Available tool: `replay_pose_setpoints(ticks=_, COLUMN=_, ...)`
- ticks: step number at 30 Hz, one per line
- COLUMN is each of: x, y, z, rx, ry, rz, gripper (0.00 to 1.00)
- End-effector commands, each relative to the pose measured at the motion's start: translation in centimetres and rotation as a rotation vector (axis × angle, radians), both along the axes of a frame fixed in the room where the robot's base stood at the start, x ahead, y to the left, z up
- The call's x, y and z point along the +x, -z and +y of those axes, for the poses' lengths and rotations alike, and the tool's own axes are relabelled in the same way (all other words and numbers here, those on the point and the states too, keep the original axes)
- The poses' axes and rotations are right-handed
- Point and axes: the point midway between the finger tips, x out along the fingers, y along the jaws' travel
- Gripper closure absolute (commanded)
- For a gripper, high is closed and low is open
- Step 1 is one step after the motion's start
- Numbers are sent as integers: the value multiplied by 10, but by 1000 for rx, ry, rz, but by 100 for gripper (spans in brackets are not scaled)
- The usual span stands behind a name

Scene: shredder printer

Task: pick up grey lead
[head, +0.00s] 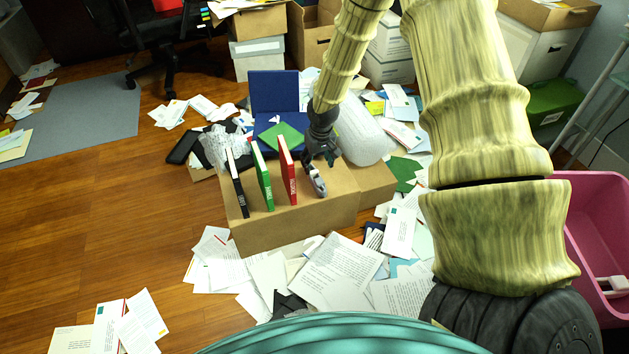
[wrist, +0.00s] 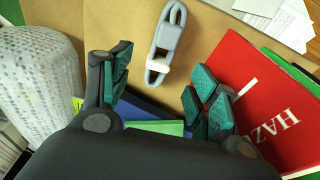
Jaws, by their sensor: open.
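The grey lead (wrist: 166,42) is a folded loop of cable with a pale band near its lower end, lying on brown cardboard in the wrist view. In the head view the grey lead (head: 316,182) lies on top of the cardboard box (head: 290,228), right of the red book. My gripper (wrist: 160,78) is open, with its green-padded fingers either side of the lead's near end in the picture, and nothing is between them. In the head view my gripper (head: 326,158) is just behind the lead, close above the box. I cannot tell its exact height.
A red book (head: 288,172) stands upright left of the lead, close to my gripper's right finger in the wrist view. A green book (head: 263,176) and a black book (head: 237,185) stand further left.

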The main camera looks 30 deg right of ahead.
Motion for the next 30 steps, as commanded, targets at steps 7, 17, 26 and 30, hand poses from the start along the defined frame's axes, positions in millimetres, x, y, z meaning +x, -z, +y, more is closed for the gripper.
replay_pose_setpoints(ticks=7, x=4, y=32, z=0, rx=1, ry=-1, rz=0, gripper=39)
replay_pose_setpoints(ticks=17, x=7, y=62, z=0, rx=2, ry=0, rz=0, gripper=39)
replay_pose_setpoints(ticks=26, x=11, y=84, z=0, rx=2, ry=-1, rz=-1, gripper=39)
replay_pose_setpoints(ticks=30, x=11, y=84, z=0, rx=2, ry=-1, rz=-1, gripper=39)
